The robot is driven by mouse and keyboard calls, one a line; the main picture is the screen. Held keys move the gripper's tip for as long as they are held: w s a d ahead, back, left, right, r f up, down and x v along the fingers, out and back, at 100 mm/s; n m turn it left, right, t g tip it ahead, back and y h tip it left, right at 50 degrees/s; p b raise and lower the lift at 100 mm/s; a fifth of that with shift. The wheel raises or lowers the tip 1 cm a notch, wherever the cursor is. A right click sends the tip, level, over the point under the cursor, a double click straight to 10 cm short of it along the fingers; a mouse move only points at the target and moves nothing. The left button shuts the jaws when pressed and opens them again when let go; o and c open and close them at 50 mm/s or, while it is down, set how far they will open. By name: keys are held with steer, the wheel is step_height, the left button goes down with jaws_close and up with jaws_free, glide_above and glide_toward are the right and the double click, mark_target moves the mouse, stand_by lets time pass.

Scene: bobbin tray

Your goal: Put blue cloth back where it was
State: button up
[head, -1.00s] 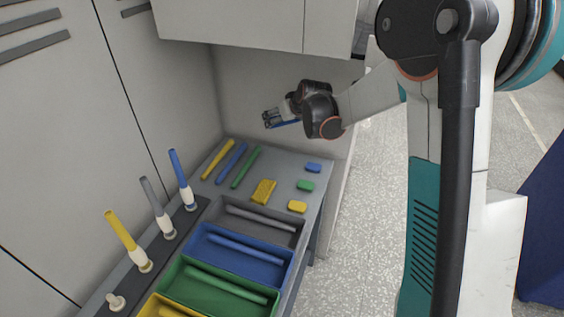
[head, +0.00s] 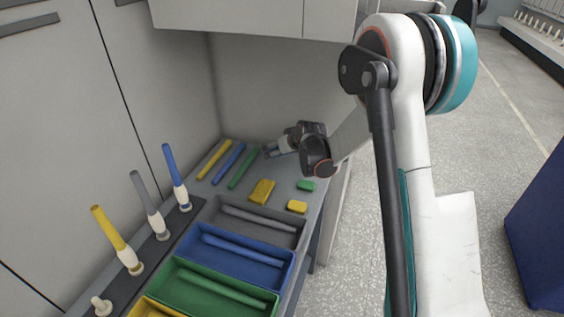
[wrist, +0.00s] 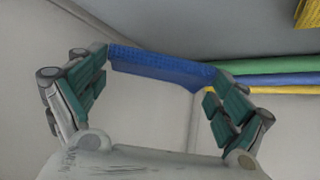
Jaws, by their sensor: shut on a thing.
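My gripper (head: 270,153) is low over the back of the grey counter, just right of the lying green rod's far end. In the wrist view my gripper (wrist: 160,90) is shut on the blue cloth (wrist: 160,66), which spans between the two green-padded fingers. In the head view the cloth is mostly hidden by the fingers. A folded yellow cloth (head: 262,191) lies on the counter nearer the camera. I cannot tell whether the blue cloth touches the counter.
Yellow (head: 214,159), blue (head: 229,163) and green (head: 243,169) rods lie left of my gripper. Green (head: 305,186) and yellow (head: 297,206) blocks lie at the right edge. The grey tray (head: 298,235) and coloured trays are in front. An overhead cabinet (head: 240,20) hangs above.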

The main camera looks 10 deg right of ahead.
mark_target(279, 160)
steer(key=shift+f+b, duration=0.8)
steer(key=shift+f, duration=1.35)
steer(key=shift+f, duration=0.15)
steer(key=o, duration=0.7)
